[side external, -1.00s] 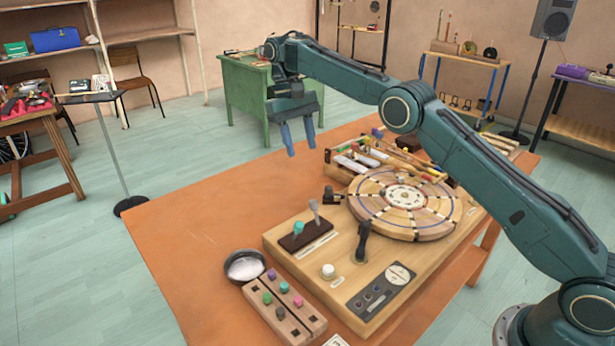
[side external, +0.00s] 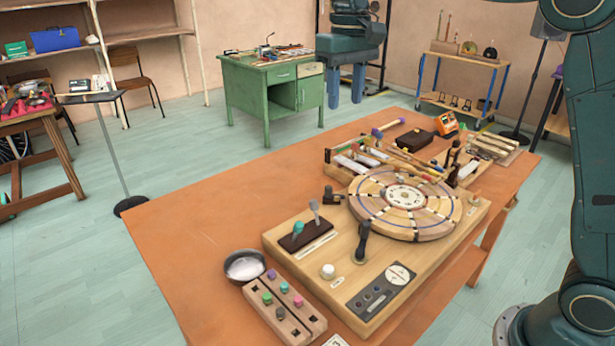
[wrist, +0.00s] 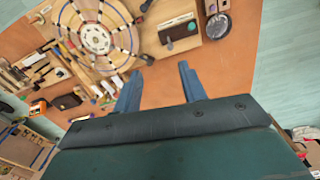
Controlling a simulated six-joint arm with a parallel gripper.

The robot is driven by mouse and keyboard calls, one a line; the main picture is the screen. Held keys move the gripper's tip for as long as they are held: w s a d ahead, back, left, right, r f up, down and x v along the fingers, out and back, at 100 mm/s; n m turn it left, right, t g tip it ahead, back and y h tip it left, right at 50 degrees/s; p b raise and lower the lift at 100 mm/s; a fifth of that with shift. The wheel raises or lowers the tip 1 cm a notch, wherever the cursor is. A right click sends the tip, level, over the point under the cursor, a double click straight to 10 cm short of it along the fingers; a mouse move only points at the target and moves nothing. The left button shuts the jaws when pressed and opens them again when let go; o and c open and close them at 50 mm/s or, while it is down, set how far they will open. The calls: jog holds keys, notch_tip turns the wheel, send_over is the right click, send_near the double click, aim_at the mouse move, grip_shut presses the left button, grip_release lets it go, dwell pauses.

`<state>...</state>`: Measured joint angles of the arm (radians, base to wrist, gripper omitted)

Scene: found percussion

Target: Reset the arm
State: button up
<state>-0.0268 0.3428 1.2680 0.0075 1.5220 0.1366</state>
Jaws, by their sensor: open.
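My gripper (side external: 346,82) is raised high at the top of the side view, with its blue fingers pointing down and apart. It holds nothing. In the wrist view my gripper (wrist: 157,87) shows its two fingers spread above the orange table (wrist: 232,70). The wooden turntable device (side external: 405,203) with its round segmented disc sits on the table (side external: 200,225), well below and apart from my gripper. The disc also shows at the upper left of the wrist view (wrist: 95,38).
A rack of pegs (side external: 284,308) and a round metal dish (side external: 244,265) sit near the front. A tool tray (side external: 345,175), a dark box (side external: 407,140) and an orange device (side external: 447,123) lie at the back. The table's left side is clear. A green desk (side external: 270,90) stands behind.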

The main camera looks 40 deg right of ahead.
jog(key=s+r+t, duration=0.1)
jog(key=s+t, duration=0.2)
jog(key=s, duration=1.3)
jog(key=s+f+t, duration=0.1)
jog(key=s+f, duration=0.3)
jog(key=s, duration=0.2)
jog(key=s+d+f+n+t, duration=0.1)
jog(key=s+f, duration=0.2)
jog(key=s, duration=0.3)
jog(key=shift+s+f+t, duration=0.3)
jog(key=shift+s+f, duration=0.05)
jog(key=shift+f, duration=0.05)
